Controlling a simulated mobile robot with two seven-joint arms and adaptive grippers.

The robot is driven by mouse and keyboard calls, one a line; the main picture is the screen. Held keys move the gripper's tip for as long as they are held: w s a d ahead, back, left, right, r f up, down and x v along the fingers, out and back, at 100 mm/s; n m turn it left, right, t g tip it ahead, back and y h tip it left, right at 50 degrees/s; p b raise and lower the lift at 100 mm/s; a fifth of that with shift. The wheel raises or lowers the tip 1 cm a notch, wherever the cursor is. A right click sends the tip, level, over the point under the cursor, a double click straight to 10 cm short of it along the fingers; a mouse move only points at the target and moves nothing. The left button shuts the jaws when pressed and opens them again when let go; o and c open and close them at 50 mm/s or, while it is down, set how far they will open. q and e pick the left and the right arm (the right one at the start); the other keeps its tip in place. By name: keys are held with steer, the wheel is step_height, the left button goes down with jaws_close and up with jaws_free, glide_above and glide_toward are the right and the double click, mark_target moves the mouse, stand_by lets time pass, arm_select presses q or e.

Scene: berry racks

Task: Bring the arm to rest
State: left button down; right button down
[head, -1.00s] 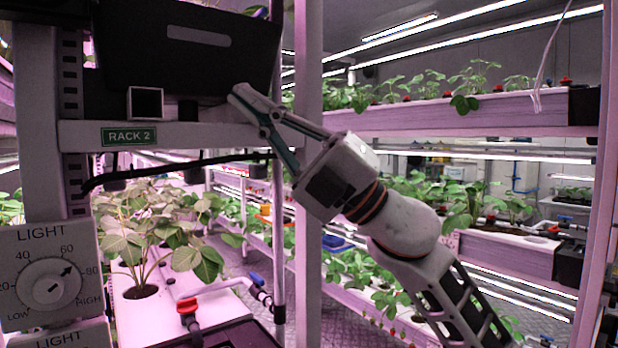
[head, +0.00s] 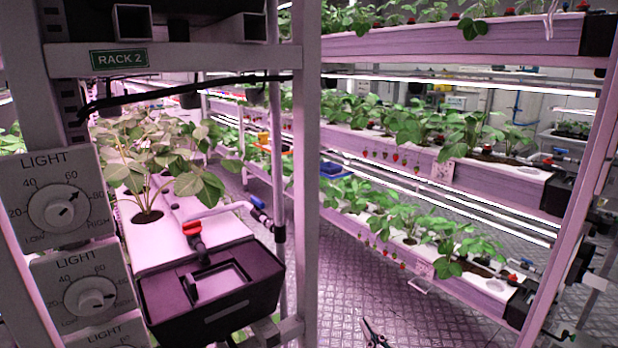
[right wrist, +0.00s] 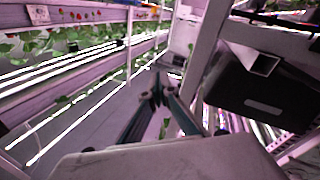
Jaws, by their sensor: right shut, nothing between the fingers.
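My right gripper (head: 374,336) shows only by its fingertips at the bottom edge of the head view, low over the grated floor. In the right wrist view its two dark fingers (right wrist: 157,90) come together at the tips, shut with nothing between them. The rest of my right arm is outside the head view. My left gripper is in neither view.
The rack 2 frame (head: 307,180) stands at the left with light dials (head: 58,208) and a black box (head: 215,290) below the plants. Racks of strawberry plants (head: 405,225) line the right. The grated floor (head: 350,290) between is clear.

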steer(key=s+d+f+m+g+h, duration=0.1)
steer(key=s+d+f+g, duration=0.2)
steer(key=s+f, duration=0.9)
steer(key=s+d+f+m+g+h, duration=0.2)
steer(key=s+d+f+g, duration=0.2)
steer(key=s+f, duration=0.9)
steer(key=shift+f, duration=0.35)
steer(key=shift+s+g, duration=0.1)
steer(key=shift+g, duration=0.2)
